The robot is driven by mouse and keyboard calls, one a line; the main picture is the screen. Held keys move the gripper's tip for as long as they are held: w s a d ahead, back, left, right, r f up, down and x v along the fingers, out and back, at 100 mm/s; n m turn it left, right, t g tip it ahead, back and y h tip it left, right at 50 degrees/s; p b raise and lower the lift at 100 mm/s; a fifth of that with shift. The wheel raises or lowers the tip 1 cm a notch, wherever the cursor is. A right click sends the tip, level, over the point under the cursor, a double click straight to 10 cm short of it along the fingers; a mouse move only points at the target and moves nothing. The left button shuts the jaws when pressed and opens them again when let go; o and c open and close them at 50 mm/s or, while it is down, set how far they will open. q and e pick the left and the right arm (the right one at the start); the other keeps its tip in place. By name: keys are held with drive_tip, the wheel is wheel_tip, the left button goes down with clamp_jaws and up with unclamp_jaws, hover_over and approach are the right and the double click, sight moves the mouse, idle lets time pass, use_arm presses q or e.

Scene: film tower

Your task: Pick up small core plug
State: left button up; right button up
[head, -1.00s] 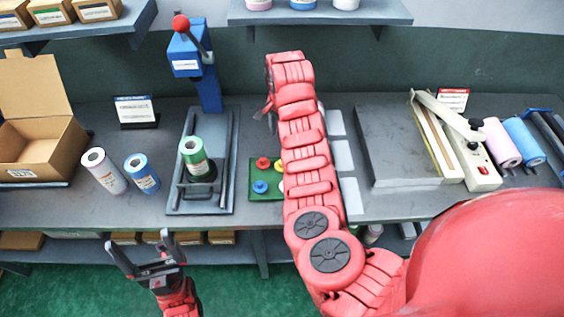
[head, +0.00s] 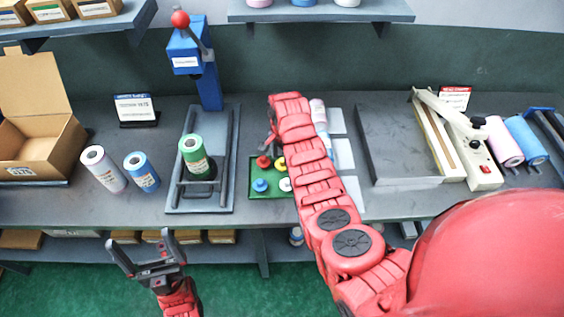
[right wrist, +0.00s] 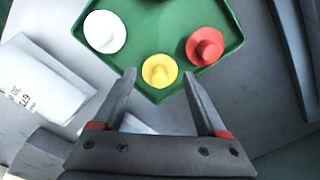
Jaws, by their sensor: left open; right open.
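Several core plugs with round flanges and knobs sit in a green tray (head: 254,194) on the bench: red (head: 263,162), yellow (head: 279,164), blue (head: 260,185) and white (head: 285,184). In the right wrist view the yellow plug (right wrist: 160,70) looks smallest, beside the red plug (right wrist: 205,46) and white plug (right wrist: 105,31). My right gripper (right wrist: 158,76) is open and empty, its fingertips pointing at the tray on either side of the yellow plug; I cannot tell its height. In the head view my arm partly hides it. My left gripper (head: 139,250) is open and empty before the bench.
Left of the tray stands a blue lever press (head: 207,70) with a green roll (head: 196,155) on its base. White (head: 104,170) and blue (head: 142,172) rolls stand further left, near an open carton (head: 38,150). A sealer (head: 455,140) is at right. Rolls lie behind my right arm.

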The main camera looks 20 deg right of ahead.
drive_tip(key=shift+f+p, duration=0.3)
drive_tip(key=shift+f, duration=1.05)
drive_tip(key=c, duration=1.1)
